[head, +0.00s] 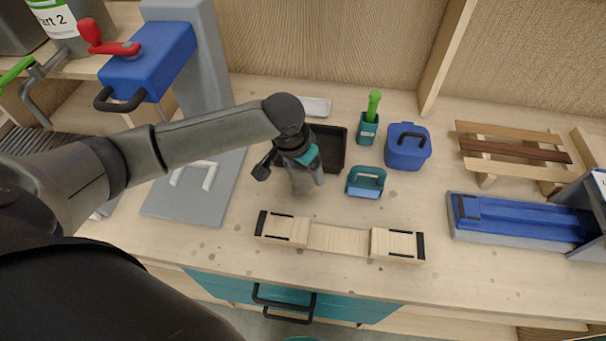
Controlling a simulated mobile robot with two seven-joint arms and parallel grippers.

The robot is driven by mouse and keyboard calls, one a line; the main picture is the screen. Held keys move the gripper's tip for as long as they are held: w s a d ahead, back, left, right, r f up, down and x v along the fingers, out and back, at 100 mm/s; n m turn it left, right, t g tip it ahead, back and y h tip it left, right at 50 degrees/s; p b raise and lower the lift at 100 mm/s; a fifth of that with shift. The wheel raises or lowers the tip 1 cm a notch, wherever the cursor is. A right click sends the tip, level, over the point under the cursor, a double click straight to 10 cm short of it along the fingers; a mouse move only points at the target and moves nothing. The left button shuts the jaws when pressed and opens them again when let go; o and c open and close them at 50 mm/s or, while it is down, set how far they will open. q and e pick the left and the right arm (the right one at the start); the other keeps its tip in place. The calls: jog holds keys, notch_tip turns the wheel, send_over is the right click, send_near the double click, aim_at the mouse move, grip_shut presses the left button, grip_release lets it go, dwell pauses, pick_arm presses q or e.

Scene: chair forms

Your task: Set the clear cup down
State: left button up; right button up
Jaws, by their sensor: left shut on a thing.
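My left gripper (296,168) reaches in over the middle of the workbench, pointing down, and is shut on the clear cup (305,181). The cup shows as a greyish, see-through shape below the gripper's teal band, partly hidden by the gripper. It is in front of a black tray (333,148) and left of a small teal and blue block-like tool (366,183). I cannot tell whether the cup touches the bench top. My right gripper is not in view.
A wooden form (338,238) lies in front of the cup. A blue lidded box (408,146) and a teal holder with a green handle (368,128) stand behind right. A slatted wooden piece (515,152) and blue-grey fixture (520,220) are at right; a grey-blue press (150,60) is at left.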

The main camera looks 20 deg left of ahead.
pick_arm(q)
jog(key=shift+f, duration=0.25)
jog(key=shift+r, duration=0.1)
jog(key=o, duration=0.8)
jog(key=shift+s+r+p, duration=0.1)
jog(key=shift+r+p, duration=0.3)
jog(key=shift+p, duration=0.1)
jog(key=p+v, duration=1.1)
jog(key=p, duration=0.3)
